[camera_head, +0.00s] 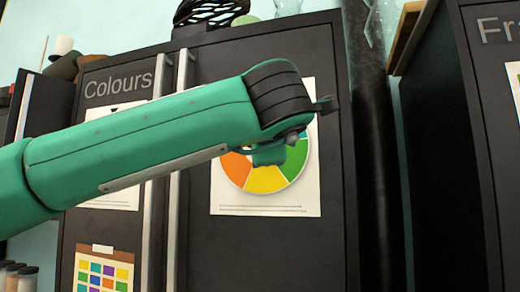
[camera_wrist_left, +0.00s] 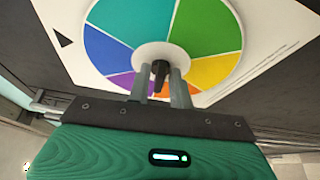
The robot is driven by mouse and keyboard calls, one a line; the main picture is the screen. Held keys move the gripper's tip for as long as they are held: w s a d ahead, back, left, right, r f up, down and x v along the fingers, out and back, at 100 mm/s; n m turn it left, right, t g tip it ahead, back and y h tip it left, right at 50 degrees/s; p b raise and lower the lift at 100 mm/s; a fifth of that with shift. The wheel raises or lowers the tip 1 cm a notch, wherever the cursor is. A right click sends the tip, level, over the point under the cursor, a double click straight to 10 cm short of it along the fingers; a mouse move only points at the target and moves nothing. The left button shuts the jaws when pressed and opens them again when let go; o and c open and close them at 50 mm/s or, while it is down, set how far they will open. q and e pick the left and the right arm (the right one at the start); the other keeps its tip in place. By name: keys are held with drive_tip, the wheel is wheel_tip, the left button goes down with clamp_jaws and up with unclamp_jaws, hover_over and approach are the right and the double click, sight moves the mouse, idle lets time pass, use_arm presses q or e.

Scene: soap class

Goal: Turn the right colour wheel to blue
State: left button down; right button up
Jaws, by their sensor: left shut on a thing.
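The right colour wheel (camera_head: 265,180) is on a white sheet on the dark cabinet's right door. Orange, yellow and green sectors show in the head view; my left arm covers its upper part. In the left wrist view the wheel (camera_wrist_left: 207,25) shows teal, green, yellow, orange, purple and blue sectors around a white hub. A black triangle marker (camera_wrist_left: 63,38) on the sheet lies beside the wheel's left edge, near the blue sector close to its teal border. My left gripper (camera_wrist_left: 162,80) is shut on the dark knob (camera_wrist_left: 160,70) at the hub. My right gripper is out of view.
The cabinet's left door carries the "Colours" label (camera_head: 118,87), a partly hidden sheet and a chart of coloured squares (camera_head: 103,272). Two long vertical handles (camera_head: 174,235) stand between the doors. Another dark cabinet (camera_head: 455,170) stands to the right.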

use_arm(q)
drive_tip(key=shift+f+m, duration=0.1)
drive_tip(key=shift+m, duration=0.4)
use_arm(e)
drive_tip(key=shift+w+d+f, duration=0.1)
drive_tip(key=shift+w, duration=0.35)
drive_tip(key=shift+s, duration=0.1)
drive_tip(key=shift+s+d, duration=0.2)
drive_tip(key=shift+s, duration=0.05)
